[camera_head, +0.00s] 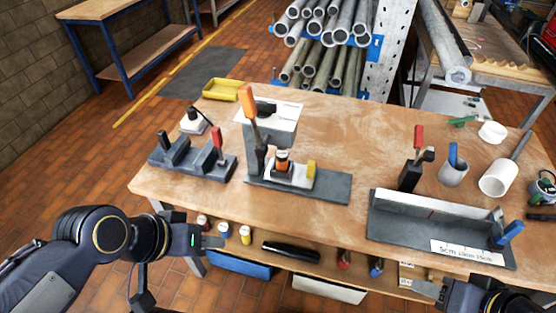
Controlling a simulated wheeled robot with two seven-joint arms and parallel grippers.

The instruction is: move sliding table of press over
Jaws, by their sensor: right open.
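The press (258,135) stands on the middle of the workbench, with a raised orange-handled lever and a dark grey base plate (332,186). On the base sits its light sliding table (296,178), carrying an orange and black part (282,161). A yellow knob or block (311,168) stands at the table's right end. My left gripper (214,242) is low at the bench's front left edge, apart from the press; its jaw opening is unclear. My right gripper (428,289) is open at the bottom right, in front of the bench and far from the press, partly cut off.
A grey fixture with a red handle (193,160) stands left of the press. A yellow tray (222,89) is at the back. A lower shelf holds several items.

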